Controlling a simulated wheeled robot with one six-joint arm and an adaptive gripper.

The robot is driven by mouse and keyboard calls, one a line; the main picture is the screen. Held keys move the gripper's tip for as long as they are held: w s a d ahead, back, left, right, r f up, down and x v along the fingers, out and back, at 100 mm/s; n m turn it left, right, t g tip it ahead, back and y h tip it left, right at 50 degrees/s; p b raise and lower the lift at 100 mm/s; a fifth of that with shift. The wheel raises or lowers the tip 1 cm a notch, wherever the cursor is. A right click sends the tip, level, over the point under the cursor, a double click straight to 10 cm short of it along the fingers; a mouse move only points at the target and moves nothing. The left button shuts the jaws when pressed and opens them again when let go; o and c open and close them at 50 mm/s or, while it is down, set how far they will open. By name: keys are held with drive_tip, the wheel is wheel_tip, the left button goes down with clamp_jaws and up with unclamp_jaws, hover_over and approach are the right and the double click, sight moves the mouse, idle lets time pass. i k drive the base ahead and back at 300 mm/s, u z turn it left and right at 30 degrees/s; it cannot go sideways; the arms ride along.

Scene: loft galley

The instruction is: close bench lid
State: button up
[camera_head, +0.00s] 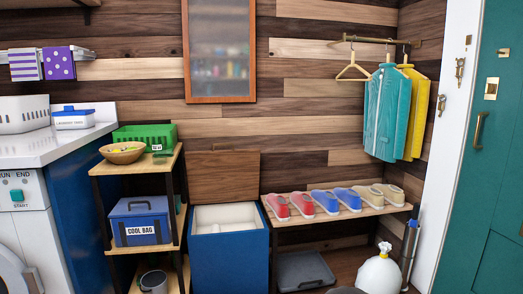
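The storage bench (229,262) is a blue box standing low against the wooden wall, between a shelf unit and a shoe rack. Its wooden lid (225,175) is open and stands upright at the back, against the wall. The bench's white inside shows at the top, with pale contents or dividers that I cannot make out. The lower part of the bench is cut off by the picture's bottom edge. My gripper is not in view.
A shelf unit (138,250) with a cool bag (139,221), a green crate (145,136) and a wooden bowl (122,152) stands left of the bench. The shoe rack (343,216) with several shoes stands right.

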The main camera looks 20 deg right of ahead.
sight(214, 177)
drive_tip(key=z, duration=0.3)
drive_tip(key=i, duration=2.4)
drive_tip(key=u, duration=0.15)
